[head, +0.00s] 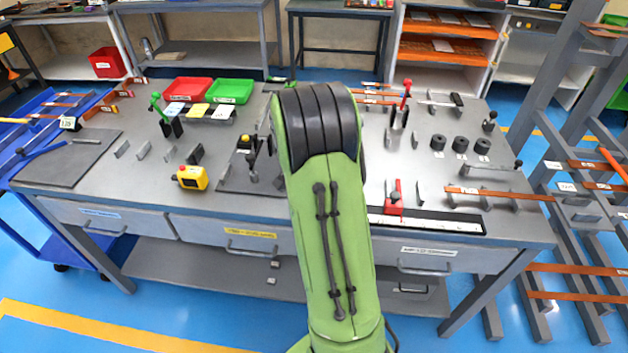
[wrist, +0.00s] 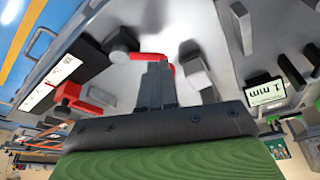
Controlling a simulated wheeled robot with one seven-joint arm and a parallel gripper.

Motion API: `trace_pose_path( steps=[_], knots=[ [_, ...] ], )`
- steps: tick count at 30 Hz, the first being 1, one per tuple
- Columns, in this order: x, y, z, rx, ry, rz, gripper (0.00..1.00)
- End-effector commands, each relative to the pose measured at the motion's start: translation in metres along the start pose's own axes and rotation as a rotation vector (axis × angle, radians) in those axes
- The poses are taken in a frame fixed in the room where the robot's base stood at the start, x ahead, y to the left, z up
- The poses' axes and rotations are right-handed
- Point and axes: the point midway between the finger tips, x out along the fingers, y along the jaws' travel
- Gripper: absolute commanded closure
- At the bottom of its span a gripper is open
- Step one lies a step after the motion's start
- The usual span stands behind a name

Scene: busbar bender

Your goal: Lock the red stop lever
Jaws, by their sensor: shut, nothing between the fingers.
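The red stop (head: 394,208) sits on the white scale strip at the front right of the bench in the head view. Its red lever (head: 398,186) stands up from it. In the wrist view the red block of the stop (wrist: 72,95) is at left, and a red bar of the lever (wrist: 146,57) runs from near a black knob (wrist: 122,40) to behind my fingertips. My gripper (wrist: 157,68) is shut and empty, close beside the red bar; I cannot tell whether it touches. In the head view my green arm hides the gripper.
The scale strip (head: 440,221) runs along the front edge. Grey upright blocks (wrist: 198,68) stand close to my fingers, with a "1 mm" label block (wrist: 266,92) farther right. A copper bar (head: 500,194) on supports, black rollers (head: 460,144) and another red-handled lever (head: 405,95) stand nearby.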

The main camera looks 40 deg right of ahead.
Motion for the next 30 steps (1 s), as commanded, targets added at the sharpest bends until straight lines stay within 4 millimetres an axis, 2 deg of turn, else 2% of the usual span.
trace_pose_path(
  steps=[30],
  knots=[
    [0.010, 0.005, -0.029, 0.547, -0.001, 0.179, 1.00]
  ],
)
